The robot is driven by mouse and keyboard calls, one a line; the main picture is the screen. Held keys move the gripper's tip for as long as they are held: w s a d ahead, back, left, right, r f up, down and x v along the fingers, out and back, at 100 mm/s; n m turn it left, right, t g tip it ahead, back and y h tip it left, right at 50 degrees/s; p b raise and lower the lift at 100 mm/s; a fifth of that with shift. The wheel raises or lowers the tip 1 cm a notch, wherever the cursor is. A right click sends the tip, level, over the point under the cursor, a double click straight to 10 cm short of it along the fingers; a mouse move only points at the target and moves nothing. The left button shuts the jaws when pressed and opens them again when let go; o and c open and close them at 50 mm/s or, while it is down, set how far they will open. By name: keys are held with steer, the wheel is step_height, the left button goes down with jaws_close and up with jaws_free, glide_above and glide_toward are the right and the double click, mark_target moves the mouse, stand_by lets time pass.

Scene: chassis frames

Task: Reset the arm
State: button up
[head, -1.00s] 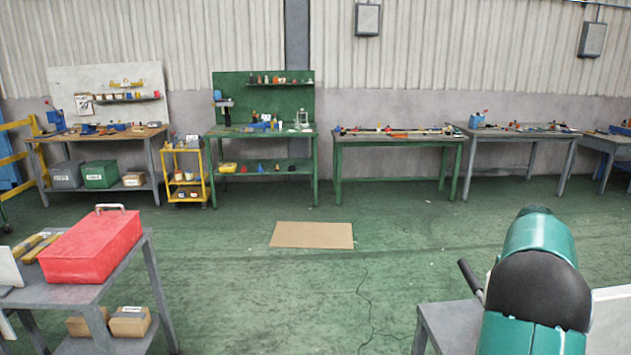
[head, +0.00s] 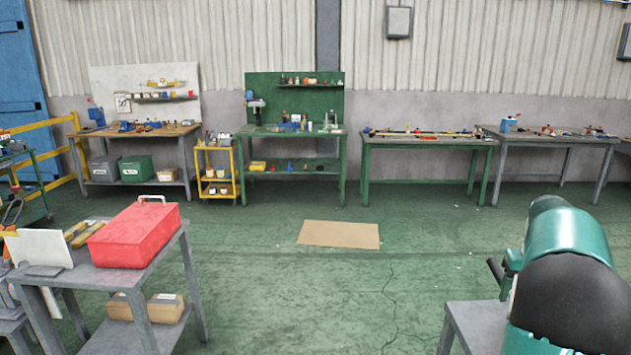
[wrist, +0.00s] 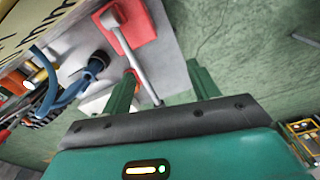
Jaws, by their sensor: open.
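My gripper (wrist: 162,82) shows in the wrist view with its two green fingers apart. Nothing is clearly held between them. A red piece (wrist: 133,22) with a pale grey rod lies beyond the fingers on a grey surface; the rod's end reaches toward the gap, and I cannot tell the distance. In the head view, part of my teal and black arm (head: 565,265) fills the lower right corner. My gripper itself does not show there.
A red toolbox (head: 134,234) sits on a grey table (head: 110,290) at the left. Workbenches line the back wall, with a yellow cart (head: 217,171) between two. A cardboard sheet (head: 339,235) lies on the open green floor. Blue-handled tools (wrist: 70,90) show left in the wrist view.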

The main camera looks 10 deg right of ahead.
steer(key=s+a+r+n+t, duration=0.1)
steer(key=a+r, duration=0.3)
steer(key=a, duration=0.8)
steer(key=s+a+r+n+t, duration=0.1)
steer(key=a+r, duration=0.3)
steer(key=a, duration=0.8)
steer(key=s+a+f+n+t, duration=0.2)
steer(key=s+a+f+n, duration=0.1)
steer(key=s+a, duration=1.1)
steer(key=a+f, duration=0.1)
steer(key=a, duration=0.3)
steer(key=shift+a+f+t, duration=0.2)
steer(key=shift+a+t, duration=0.05)
steer(key=shift+t, duration=0.15)
